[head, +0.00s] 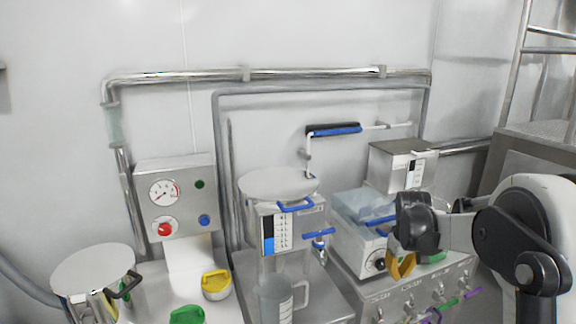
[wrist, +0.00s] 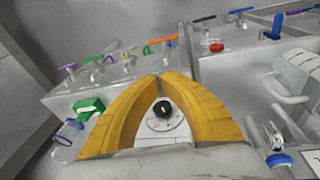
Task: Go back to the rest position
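My gripper (head: 402,270) is at the right in the head view, hanging from my white and black arm over the front of the steel bench. Its two yellow fingers show in the wrist view (wrist: 162,76), with their tips together and nothing held between them. Through the gap below the tips I see a black knob (wrist: 163,108) on a pale dial plate, beyond the fingers. No rest position is marked in either view.
A white bath (head: 350,240) with a knob stands beside my gripper. A row of coloured valves (head: 440,300) lies below. A clear jug (head: 277,298) stands under a steel hopper (head: 280,215). A gauge box (head: 176,195) is further left. A steel ladder frame (head: 520,60) stands at right.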

